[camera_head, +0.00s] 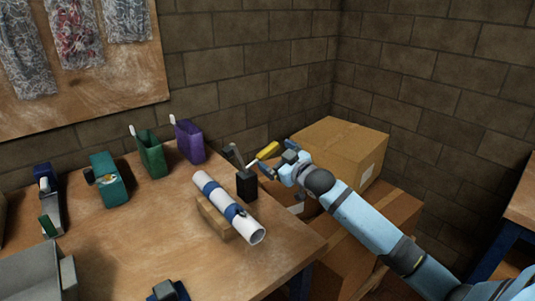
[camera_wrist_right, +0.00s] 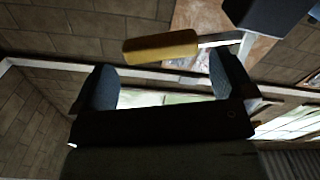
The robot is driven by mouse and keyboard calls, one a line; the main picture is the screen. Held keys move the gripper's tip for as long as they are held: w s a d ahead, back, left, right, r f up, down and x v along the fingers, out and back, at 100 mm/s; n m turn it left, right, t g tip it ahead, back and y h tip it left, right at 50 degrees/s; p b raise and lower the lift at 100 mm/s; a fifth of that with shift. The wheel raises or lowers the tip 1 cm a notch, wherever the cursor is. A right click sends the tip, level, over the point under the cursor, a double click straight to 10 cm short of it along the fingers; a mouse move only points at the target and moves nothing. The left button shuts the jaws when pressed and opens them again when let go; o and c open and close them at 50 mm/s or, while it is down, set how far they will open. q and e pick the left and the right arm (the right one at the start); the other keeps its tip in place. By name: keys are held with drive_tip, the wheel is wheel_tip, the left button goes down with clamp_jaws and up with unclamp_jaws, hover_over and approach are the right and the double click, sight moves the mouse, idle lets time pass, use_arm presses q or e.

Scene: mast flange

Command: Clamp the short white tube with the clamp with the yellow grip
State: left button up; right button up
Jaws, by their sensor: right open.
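The white tube (camera_head: 209,190) lies slanted on a wooden block (camera_head: 214,216) on the workbench, with blue bands around it. The clamp with the yellow grip (camera_head: 268,151) stands by the tube's right side on a black block (camera_head: 246,184). Its metal arm is raised and the yellow grip points up to the right, over the bench's edge. My right gripper (camera_head: 278,166) is open at the yellow grip. In the right wrist view, the yellow grip (camera_wrist_right: 160,48) shows across the gap near the fingertips (camera_wrist_right: 160,70); I cannot tell whether they touch. My left gripper is not seen.
Cardboard boxes (camera_head: 342,143) stand right of the workbench (camera_head: 120,250), close to my right gripper. Purple (camera_head: 188,142) and green (camera_head: 151,155) holders and a teal device (camera_head: 109,180) stand at the back. A grey bin (camera_head: 30,275) sits at front left. A brick wall is behind.

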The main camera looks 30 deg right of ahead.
sight(270, 152)
drive_tip(key=shift+w+a, duration=0.2)
drive_tip(key=shift+w, duration=2.05)
drive_tip(key=c, duration=1.1)
